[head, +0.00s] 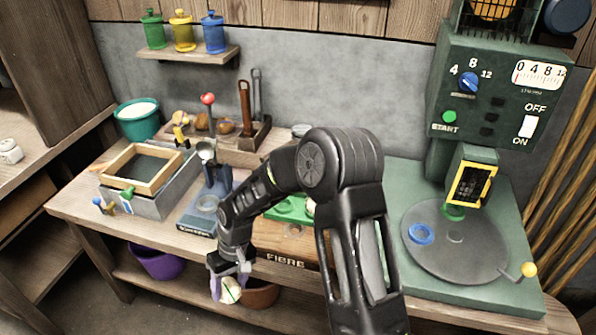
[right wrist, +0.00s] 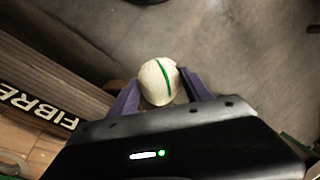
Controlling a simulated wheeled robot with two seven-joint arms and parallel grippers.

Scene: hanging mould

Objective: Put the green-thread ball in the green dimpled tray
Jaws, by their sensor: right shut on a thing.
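The green-thread ball (right wrist: 158,82) is off-white with a green line across it. It also shows in the head view (head: 230,291). My right gripper (head: 229,284) is shut on it, with the purple fingers on either side in the right wrist view (right wrist: 162,88). It holds the ball in front of the workbench's front edge, over the floor side. The green dimpled tray (head: 291,209) lies on the bench behind my right arm, which hides much of it. Something pale shows at its right end, partly hidden. My left gripper is not in view.
A wooden box marked FIBRE (head: 287,247) stands at the bench front. Left are a scale-like blue stand (head: 198,221) and a grey basin with a wooden frame (head: 157,205). Right is a green machine with a round plate (head: 455,255). A purple bucket (head: 158,263) is below.

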